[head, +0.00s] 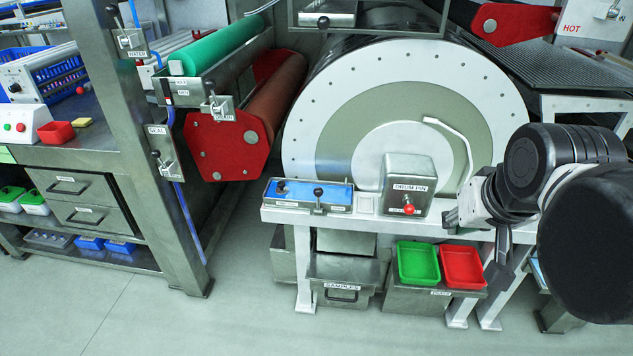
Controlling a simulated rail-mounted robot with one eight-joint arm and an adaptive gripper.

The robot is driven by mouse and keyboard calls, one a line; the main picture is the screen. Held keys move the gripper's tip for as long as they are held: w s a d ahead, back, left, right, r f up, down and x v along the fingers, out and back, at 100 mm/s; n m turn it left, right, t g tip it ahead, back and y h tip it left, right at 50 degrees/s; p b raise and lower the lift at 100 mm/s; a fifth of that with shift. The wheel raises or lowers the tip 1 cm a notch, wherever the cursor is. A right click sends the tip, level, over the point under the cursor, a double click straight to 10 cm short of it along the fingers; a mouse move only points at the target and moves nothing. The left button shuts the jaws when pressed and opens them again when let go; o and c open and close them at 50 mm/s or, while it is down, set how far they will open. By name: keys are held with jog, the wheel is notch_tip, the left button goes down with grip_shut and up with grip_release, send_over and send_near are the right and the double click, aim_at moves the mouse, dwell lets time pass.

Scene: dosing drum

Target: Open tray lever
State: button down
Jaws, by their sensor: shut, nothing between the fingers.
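No label that I can read clearly says tray, so I cannot tell which lever is the tray lever. Small levers on square metal plates sit at the left: a water lever (129,40), a seal lever (162,157), and a lever with a blurred label (216,107) in front of the green roller. A blue panel (335,195) on the white bench carries two small black-knobbed levers. My gripper (497,282) hangs at the right, at the bench's right end, apart from all these levers. It is dark, partly hard to make out, shut and empty.
A large white drum (330,100) stands behind the bench. A metal drum pin box (409,180) with a red knob stands on the bench. Green (418,263) and red (463,267) trays sit below. Red roller brackets (222,148) stick out left. The floor in front is clear.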

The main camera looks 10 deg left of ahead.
jog(key=w+a+r+g+p, duration=0.15)
jog(key=w+a, duration=0.25)
jog(key=w, duration=0.4)
jog(key=w+a+r+g, duration=0.1)
jog(key=w+a+r, duration=0.1)
jog(key=w+a, duration=0.5)
jog(key=w+a+r+g, duration=0.1)
jog(key=w+a+r, duration=0.1)
jog(key=w, duration=0.8)
jog(key=w+a+f+n+g+p, duration=0.1)
jog(key=w+a+f+g+p, duration=0.2)
jog(key=w+a+f, duration=1.2)
jog(key=shift+w+f+n+h+p, duration=0.3)
jog(key=shift+w+f+h+p, duration=0.25)
jog(key=shift+w, duration=0.6)
jog(key=shift+a+f, duration=0.1)
